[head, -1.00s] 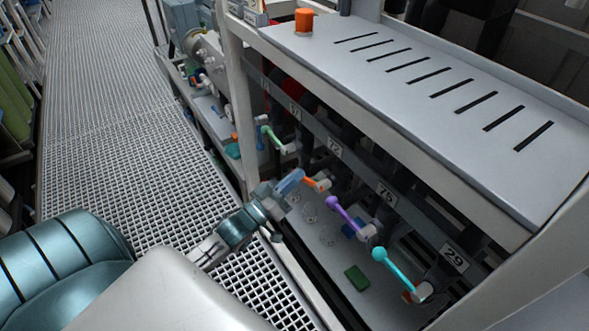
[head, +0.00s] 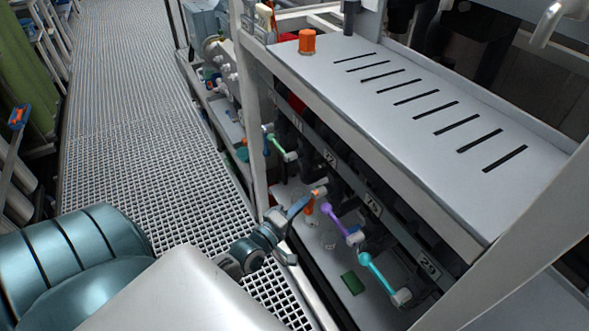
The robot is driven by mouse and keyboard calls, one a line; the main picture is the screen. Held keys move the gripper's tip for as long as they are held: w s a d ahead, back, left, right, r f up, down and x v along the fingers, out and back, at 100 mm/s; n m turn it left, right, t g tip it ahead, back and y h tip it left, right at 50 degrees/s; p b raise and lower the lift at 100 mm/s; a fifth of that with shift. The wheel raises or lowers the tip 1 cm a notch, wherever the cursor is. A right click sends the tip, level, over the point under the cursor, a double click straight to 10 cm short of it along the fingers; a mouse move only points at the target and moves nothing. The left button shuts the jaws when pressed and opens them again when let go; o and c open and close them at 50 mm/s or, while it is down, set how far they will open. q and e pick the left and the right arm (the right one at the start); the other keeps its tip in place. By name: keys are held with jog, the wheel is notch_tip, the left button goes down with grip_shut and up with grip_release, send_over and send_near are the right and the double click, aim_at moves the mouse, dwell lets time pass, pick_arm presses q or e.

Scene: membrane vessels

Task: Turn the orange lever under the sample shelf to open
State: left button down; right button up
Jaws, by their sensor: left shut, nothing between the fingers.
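The orange lever (head: 317,193) sits on a pale hub under the front of the sample shelf (head: 415,138), between the green and purple levers. My left gripper (head: 302,205) reaches in from the left, shut with nothing held. Its blue fingers are right at the orange lever and cover part of it. Whether they touch it I cannot tell. An orange piece (head: 309,206) shows just below the fingertips; I cannot tell if it is the lever's handle. My right gripper is out of view.
A purple lever (head: 334,217) and a turquoise lever (head: 377,272) are close on the right, and a green lever (head: 276,146) is farther left. A green block (head: 352,283) lies on the lower deck. An open grating walkway (head: 140,130) runs along the left.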

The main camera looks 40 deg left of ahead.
pick_arm(q)
jog(key=shift+s+d+f+n+g+p, duration=0.15)
jog(key=shift+d+n+g+p, duration=0.15)
jog(key=shift+n, duration=0.35)
jog(key=shift+s+d+f+n+g+p, duration=0.1)
jog(key=shift+s+d+n+p, duration=0.1)
jog(key=shift+d+n, duration=0.35)
jog(key=shift+a, duration=0.1)
jog(key=shift+w+a, duration=0.1)
jog(key=shift+w, duration=0.05)
